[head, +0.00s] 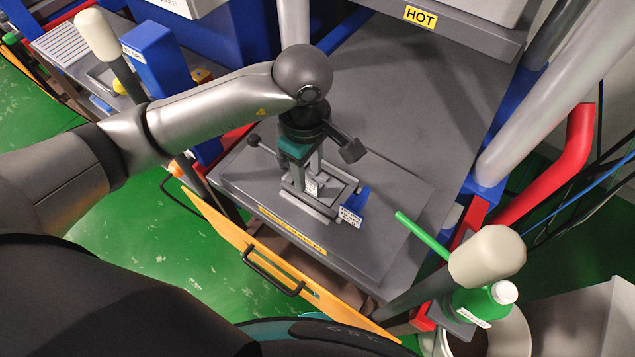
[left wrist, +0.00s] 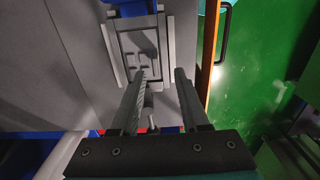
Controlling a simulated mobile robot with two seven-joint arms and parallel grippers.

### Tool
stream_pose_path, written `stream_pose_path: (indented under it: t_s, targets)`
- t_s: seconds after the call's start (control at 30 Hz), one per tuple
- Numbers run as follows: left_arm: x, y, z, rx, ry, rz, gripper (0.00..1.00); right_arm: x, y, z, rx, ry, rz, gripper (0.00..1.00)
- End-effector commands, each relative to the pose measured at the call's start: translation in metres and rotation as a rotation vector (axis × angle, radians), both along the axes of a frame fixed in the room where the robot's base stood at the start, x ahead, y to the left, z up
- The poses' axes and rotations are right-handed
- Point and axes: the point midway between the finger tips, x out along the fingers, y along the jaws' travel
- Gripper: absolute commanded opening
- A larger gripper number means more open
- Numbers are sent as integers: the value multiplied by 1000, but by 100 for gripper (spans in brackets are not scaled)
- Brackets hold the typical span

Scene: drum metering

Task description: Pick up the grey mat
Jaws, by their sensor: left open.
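A flat grey rectangle that looks like the grey mat (head: 395,215) lies on the grey table, under a metal fixture (head: 322,205). In the left wrist view it seems to be the grey area (left wrist: 88,40) left of the fixture (left wrist: 140,45). My left gripper (head: 306,185) points down over the fixture, near the table's front part. In the left wrist view its two fingers (left wrist: 160,75) are apart, with the lower part of the fixture showing between them. I cannot tell whether the fingers touch it. My right gripper is not in view.
A blue labelled block (head: 354,205) is beside the fixture. An orange panel (head: 240,230) with a black handle hangs at the table's front edge. A green bottle (head: 478,303) and a pale-capped post (head: 487,256) stand at right. The table (head: 425,90) is clear behind.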

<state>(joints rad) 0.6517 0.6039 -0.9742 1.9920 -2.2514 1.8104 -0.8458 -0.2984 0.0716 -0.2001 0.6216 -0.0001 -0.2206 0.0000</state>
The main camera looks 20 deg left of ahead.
Motion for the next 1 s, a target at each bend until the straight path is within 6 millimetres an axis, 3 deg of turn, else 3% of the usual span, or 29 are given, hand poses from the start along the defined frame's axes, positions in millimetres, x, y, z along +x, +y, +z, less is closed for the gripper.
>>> stream_pose_path:
  t_s: [0.3,0.6,1.0]
  targets:
    - [4,-6,-42,0,3,0,45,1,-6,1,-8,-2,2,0]
    - [4,-5,-46,0,0,-1,44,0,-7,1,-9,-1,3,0]
    - [4,-5,-45,0,0,-1,0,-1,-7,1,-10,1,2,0]
